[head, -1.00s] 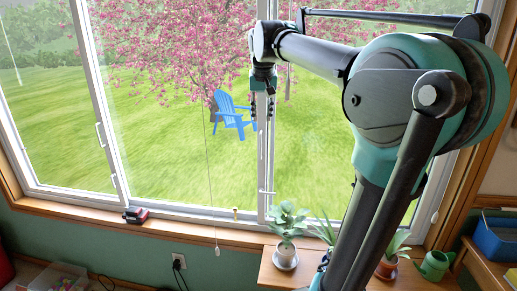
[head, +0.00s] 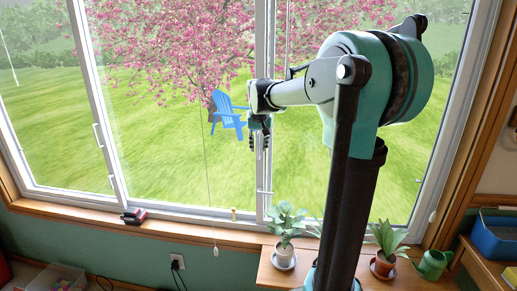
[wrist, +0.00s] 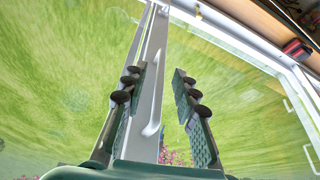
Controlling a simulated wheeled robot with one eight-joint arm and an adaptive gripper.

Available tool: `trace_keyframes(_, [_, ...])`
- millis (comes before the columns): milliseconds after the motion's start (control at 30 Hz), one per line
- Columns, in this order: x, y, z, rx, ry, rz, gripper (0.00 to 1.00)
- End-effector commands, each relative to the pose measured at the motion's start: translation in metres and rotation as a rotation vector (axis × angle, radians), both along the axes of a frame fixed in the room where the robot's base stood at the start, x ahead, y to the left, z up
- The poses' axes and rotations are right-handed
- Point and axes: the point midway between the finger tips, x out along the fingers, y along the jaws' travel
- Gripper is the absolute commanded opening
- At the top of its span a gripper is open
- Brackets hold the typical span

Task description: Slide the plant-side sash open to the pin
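The plant-side sash is the right-hand pane of the window; its white upright stile (head: 265,185) stands near the middle, with a white pull handle low on it. The handle also shows on the stile in the wrist view (wrist: 157,105). My gripper (head: 258,148) points down in front of the stile, above the low handle. In the wrist view my gripper (wrist: 160,80) is open, with the stile showing between its fingers; I cannot tell whether it touches. A small yellow peg (head: 233,213), perhaps the pin, stands on the sill left of the stile.
Potted plants (head: 285,240) stand on a wooden shelf below the right pane, beside a green watering can (head: 433,264). A dark red object (head: 135,216) sits on the sill at left. A cord with a white end (head: 215,251) hangs before the window.

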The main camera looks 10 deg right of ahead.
Motion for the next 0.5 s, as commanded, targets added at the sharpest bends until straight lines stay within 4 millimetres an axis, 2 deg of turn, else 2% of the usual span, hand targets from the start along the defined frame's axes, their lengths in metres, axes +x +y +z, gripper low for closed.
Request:
trace_keyframes(200, [0.0055,-0.0007,-0.0135,0.0,0.0,0.0,0.29])
trace_keyframes(467, [0.0058,-0.0007,-0.0147,0.0,0.0,0.0,0.29])
trace_keyframes(500, [0.0058,-0.0007,-0.0146,0.0,0.0,0.0,0.27])
